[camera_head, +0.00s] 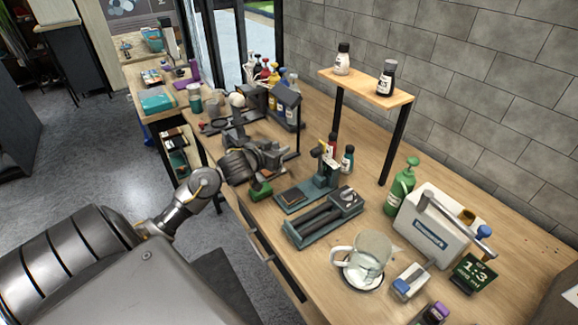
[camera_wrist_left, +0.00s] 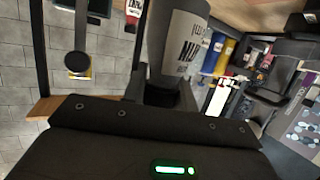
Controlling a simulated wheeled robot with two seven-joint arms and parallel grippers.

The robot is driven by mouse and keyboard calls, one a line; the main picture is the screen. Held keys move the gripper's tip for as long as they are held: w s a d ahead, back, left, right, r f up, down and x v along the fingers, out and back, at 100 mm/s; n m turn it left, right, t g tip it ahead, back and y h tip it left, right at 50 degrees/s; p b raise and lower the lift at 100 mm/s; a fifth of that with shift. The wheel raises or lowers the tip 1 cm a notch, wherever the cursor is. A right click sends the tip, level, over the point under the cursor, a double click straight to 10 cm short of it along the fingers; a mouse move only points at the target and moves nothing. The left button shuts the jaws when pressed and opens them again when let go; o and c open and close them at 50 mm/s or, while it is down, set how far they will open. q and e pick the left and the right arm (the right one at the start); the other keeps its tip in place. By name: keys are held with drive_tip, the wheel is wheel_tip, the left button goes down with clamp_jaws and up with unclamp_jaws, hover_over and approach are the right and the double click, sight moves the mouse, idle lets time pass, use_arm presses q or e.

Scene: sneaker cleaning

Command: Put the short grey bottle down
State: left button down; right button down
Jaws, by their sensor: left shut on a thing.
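My left gripper (camera_head: 268,158) reaches over the workbench from the left in the head view. In the left wrist view a grey bottle with a printed label (camera_wrist_left: 180,45) stands between the dark fingers, and the gripper is shut on it. The bottle's far end is cut off by the picture's edge. In the head view I cannot make out the held bottle clearly among the gripper parts, nor whether it touches the bench. My right gripper is not in view.
The wooden bench (camera_head: 500,205) holds a grey-green tool tray (camera_head: 325,218), a glass pitcher (camera_head: 366,258), a green pump bottle (camera_head: 400,187) and a white case (camera_head: 432,232). A raised wooden shelf (camera_head: 362,88) bears two small bottles. Several colored bottles (camera_head: 272,75) stand behind the gripper.

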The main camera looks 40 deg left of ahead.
use_arm(q)
drive_tip(key=w+f, duration=0.1)
drive_tip(key=f, duration=0.1)
drive_tip(key=w+f, duration=0.1)
drive_tip(key=f, duration=0.2)
drive_tip(key=w+d+f, duration=0.1)
drive_tip(key=w+f, duration=0.1)
drive_tip(key=shift+f+p, duration=0.4)
drive_tip(key=shift+f, duration=0.35)
drive_tip(key=shift+f, duration=0.1)
drive_tip(key=c, duration=1.1)
unclamp_jaws()
drive_tip(key=b+v, duration=0.1)
drive_tip(key=v, duration=1.1)
